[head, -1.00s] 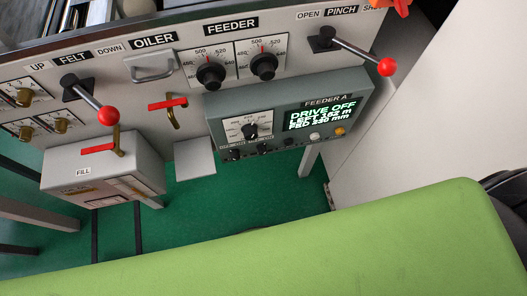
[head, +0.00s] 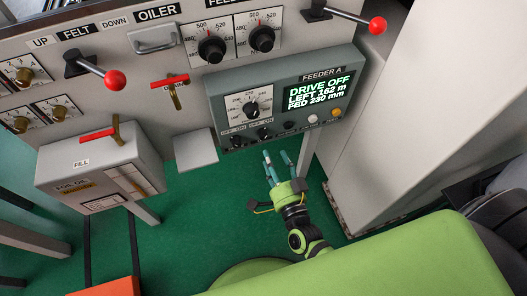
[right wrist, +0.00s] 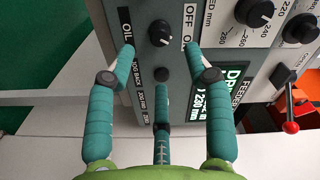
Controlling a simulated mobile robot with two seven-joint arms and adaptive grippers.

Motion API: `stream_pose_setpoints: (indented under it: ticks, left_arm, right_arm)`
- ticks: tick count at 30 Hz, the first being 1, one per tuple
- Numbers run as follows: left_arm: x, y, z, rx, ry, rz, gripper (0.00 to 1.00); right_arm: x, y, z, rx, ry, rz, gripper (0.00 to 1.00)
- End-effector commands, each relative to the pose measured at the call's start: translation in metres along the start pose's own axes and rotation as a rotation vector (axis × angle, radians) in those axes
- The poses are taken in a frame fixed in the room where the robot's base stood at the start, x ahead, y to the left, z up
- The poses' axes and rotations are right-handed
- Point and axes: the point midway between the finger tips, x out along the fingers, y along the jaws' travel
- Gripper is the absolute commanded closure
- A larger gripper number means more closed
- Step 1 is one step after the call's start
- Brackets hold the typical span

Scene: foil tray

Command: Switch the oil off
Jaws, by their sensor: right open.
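The grey feeder panel (head: 225,95) carries a display reading "DRIVE OFF" and a row of small controls along its lower edge. A small black knob (head: 265,133) there has OFF and ON lettering. In the right wrist view the black knob (right wrist: 160,33) stands beside an "OIL" label, with OFF lettering on its other side. Its setting is hard to read. My right gripper (head: 277,158) is open and empty, just below the panel. In the right wrist view its fingers (right wrist: 160,58) are spread around the knob area, apparently apart from the knob. My left gripper is not in view.
A second small knob (head: 235,140) and a round black button (head: 289,125) flank the oil knob. A large dial (head: 251,108) is above. Red-handled valves (head: 170,82) and a fill box (head: 95,165) are left. A pale cabinet (head: 400,130) stands right.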

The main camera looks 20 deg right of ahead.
Motion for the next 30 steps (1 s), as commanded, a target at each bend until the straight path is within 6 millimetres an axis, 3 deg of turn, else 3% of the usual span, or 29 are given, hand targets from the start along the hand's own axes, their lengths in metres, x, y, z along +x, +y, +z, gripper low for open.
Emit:
stream_pose_setpoints:
  ticks: [10, 16, 24, 26, 28, 30]
  left_arm:
    - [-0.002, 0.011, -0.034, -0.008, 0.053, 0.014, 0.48]
    - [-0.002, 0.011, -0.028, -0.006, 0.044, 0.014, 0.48]
    - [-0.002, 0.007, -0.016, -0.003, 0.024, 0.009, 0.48]
    - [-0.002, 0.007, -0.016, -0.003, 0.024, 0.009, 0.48]
    - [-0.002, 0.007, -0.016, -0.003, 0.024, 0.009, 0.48]
    - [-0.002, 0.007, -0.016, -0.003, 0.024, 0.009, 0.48]
  right_arm:
    - [0.051, -0.002, -0.002, -0.001, 0.004, -0.004, 0.48]
    - [0.067, -0.001, -0.001, -0.002, 0.001, -0.001, 0.48]
    - [0.068, -0.001, -0.001, -0.003, 0.000, -0.001, 0.48]
    - [0.068, -0.001, -0.001, -0.003, 0.000, -0.001, 0.68]
    - [0.068, -0.001, -0.001, -0.003, 0.000, -0.001, 0.96]
    - [0.068, -0.001, -0.001, -0.003, 0.000, -0.001, 1.00]
